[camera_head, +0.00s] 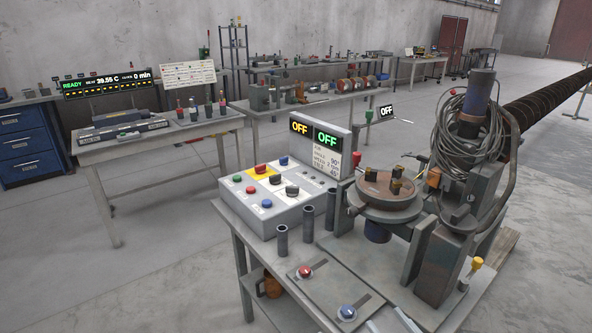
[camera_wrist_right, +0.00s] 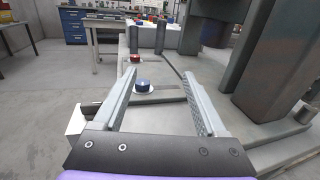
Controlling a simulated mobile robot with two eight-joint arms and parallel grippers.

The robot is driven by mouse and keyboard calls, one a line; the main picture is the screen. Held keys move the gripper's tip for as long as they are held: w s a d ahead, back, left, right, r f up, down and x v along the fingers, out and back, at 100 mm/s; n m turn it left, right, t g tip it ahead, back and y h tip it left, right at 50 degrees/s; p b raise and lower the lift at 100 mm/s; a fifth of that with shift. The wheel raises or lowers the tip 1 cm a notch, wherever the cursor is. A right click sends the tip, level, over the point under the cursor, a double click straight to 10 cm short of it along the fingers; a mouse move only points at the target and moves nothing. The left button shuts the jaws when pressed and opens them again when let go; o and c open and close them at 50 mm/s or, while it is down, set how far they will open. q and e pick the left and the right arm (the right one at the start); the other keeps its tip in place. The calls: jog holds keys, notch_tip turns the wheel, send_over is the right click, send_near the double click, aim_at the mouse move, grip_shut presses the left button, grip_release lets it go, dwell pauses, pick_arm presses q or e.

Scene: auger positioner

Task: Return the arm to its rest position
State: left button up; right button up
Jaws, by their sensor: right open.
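My right gripper (camera_wrist_right: 158,74) is open, with its two pale fingers apart and nothing held between them. In the head view only its fingertips (camera_head: 390,322) show at the bottom edge, by the front of the workbench. A red knob (camera_head: 304,271) sits farther back on the plate. My left arm and gripper are not in view.
The workbench holds a control box (camera_head: 290,195) with two OFF displays, upright grey tubes (camera_head: 282,242) and a positioner with a round table (camera_head: 387,195). A tall column with coiled cable (camera_head: 462,130) stands at right. Open floor (camera_head: 175,260) lies to the left.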

jog(key=s+a+n+g, duration=0.1)
jog(key=a+f+n, duration=0.1)
jog(key=n, duration=0.1)
jog(key=shift+s+a+f+g+y, duration=0.2)
jog(key=shift+s+g+y, duration=0.2)
jog(key=s+a+f+n+g, duration=0.6)
jog(key=f+n, duration=0.1)
jog(key=n, duration=0.5)
jog(key=s+d+f+n+g+h, duration=0.25)
jog(key=s+n+h, duration=0.2)
jog(key=n, duration=0.35)
jog(key=s+d+f+n+g+h, duration=0.25)
jog(key=s+d+n, duration=0.2)
jog(key=n, duration=0.35)
pick_arm(q)
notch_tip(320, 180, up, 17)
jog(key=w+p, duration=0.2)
jog(key=p, duration=1.3)
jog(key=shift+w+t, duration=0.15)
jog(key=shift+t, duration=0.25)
pick_arm(e)
notch_tip(320, 180, up, 17)
jog(key=w+t, duration=0.1)
jog(key=shift+r+t+h, duration=0.15)
jog(key=shift+t+h, duration=0.15)
jog(key=shift+h, duration=0.1)
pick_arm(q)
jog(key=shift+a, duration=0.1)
pick_arm(e)
jog(key=shift+a, duration=0.1)
